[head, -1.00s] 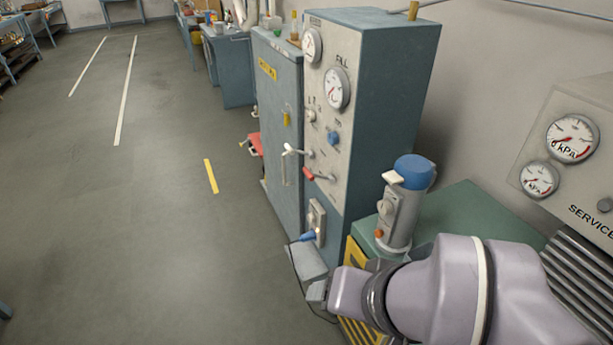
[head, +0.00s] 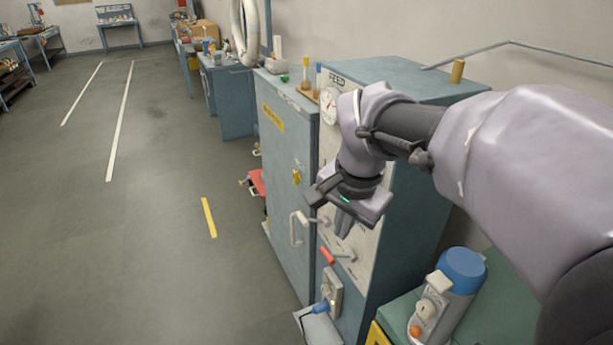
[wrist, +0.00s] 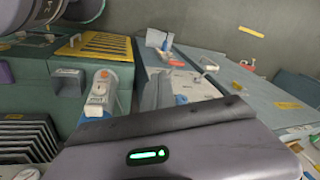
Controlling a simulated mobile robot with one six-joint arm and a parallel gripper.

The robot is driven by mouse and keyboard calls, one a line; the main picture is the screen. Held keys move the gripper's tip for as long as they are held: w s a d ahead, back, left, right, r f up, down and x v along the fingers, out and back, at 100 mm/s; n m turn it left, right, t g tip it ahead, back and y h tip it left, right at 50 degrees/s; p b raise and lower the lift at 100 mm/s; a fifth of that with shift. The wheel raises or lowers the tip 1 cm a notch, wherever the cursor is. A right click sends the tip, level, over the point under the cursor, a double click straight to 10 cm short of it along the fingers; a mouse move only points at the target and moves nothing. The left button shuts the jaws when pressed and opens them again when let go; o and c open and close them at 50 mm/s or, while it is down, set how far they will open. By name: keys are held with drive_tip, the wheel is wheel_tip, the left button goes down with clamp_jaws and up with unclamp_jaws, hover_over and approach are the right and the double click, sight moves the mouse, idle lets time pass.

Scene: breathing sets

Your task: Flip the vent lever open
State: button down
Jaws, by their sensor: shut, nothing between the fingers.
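The upright grey-blue cabinet has a pale control panel (head: 372,215) with levers, gauges and a knob. A lever with a red grip (head: 327,255) sits low on the panel; its red grip also shows in the wrist view (wrist: 176,63). A white-tipped lever (head: 312,219) sits a little above it, partly beside my gripper. I cannot read which lever is the vent lever. My gripper (head: 343,224) is shut and empty, fingers pointing down in front of the panel, above the red lever. It hides the panel's middle, including the blue knob. I cannot tell whether it touches anything.
A blue-capped canister (head: 447,296) stands on the green cabinet (head: 505,320) at the lower right. A socket with a blue plug (head: 322,306) sits below the levers. The cabinet door (head: 285,190) has a protruding handle. Open floor (head: 150,260) lies to the left.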

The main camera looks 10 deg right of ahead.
drive_tip(key=w+d+f+m+g+h+p, duration=0.1)
drive_tip(key=w+f+m+g+p, duration=0.15)
drive_tip(key=w, duration=0.75)
drive_tip(key=m+h, duration=0.1)
drive_tip(key=m, duration=0.2)
hover_over(328, 252)
wheel_tip(328, 252, down, 7)
drive_tip(key=shift+d+r+n+p, duration=0.1)
drive_tip(key=shift+d+n+p, duration=0.2)
drive_tip(key=shift+p, duration=0.15)
drive_tip(key=shift+a+f+b, duration=0.15)
drive_tip(key=shift+f+b, duration=1.9)
drive_tip(key=shift+f, duration=4.55)
drive_tip(key=shift+a+f, duration=0.1)
